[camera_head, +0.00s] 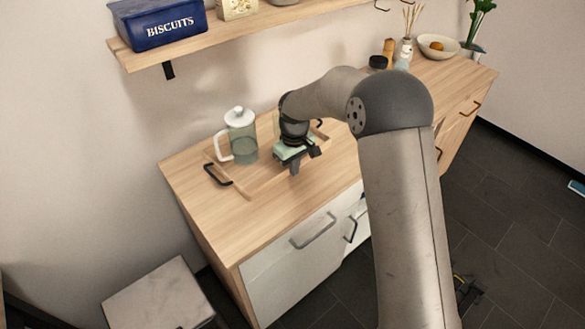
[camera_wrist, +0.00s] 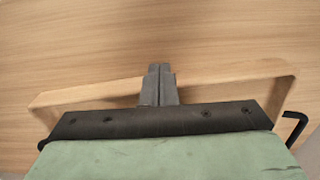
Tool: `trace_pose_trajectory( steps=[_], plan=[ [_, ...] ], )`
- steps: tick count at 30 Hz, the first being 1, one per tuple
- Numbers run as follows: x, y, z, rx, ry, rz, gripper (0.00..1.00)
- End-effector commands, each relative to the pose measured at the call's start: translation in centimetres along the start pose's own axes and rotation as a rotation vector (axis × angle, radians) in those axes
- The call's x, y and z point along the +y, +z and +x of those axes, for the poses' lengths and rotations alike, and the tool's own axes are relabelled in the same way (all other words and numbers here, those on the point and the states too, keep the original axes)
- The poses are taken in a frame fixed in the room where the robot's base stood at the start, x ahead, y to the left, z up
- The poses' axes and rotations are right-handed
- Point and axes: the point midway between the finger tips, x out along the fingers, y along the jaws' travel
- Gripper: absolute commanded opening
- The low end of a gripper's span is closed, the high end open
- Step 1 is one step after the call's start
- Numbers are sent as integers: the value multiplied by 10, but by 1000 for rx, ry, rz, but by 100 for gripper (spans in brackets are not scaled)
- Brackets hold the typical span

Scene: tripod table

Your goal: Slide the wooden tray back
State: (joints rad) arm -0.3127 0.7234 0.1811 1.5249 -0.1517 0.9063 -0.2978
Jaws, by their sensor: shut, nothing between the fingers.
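The wooden tray (camera_head: 249,194) lies on the wooden counter, with one black handle (camera_head: 217,174) at its left end and another (camera_head: 319,123) at its right end. A glass pitcher (camera_head: 241,138) with a white lid and white handle stands upright at its left part. My gripper (camera_head: 294,171) is shut and empty, pointing down at the tray's front long side. In the wrist view, the shut fingertips (camera_wrist: 159,69) overlap the tray's rim (camera_wrist: 235,77); I cannot tell whether they touch it. My gripper and arm hide part of the tray.
The counter (camera_head: 253,226) is bare in front of the tray. A wall shelf (camera_head: 222,34) with a blue biscuit tin (camera_head: 160,24) hangs above. A bowl (camera_head: 438,47), bottles and a plant stand at the counter's far right. Drawers with handles are below.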

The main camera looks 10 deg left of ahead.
Motion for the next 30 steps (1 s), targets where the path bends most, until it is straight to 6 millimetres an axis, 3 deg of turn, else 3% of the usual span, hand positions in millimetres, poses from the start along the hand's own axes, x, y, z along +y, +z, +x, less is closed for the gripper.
trace_pose_trajectory(
  steps=[5,9,12,19,24,30],
  plan=[
    [0,15,1,-1,0,0,0],
    [-1,44,2,0,0,-1,0],
    [-1,38,-28,7,3,-3,0],
    [-1,38,-76,5,2,-3,0],
    [-2,38,-95,2,0,-3,0],
    [-2,39,-101,0,0,-2,0]
  ],
)
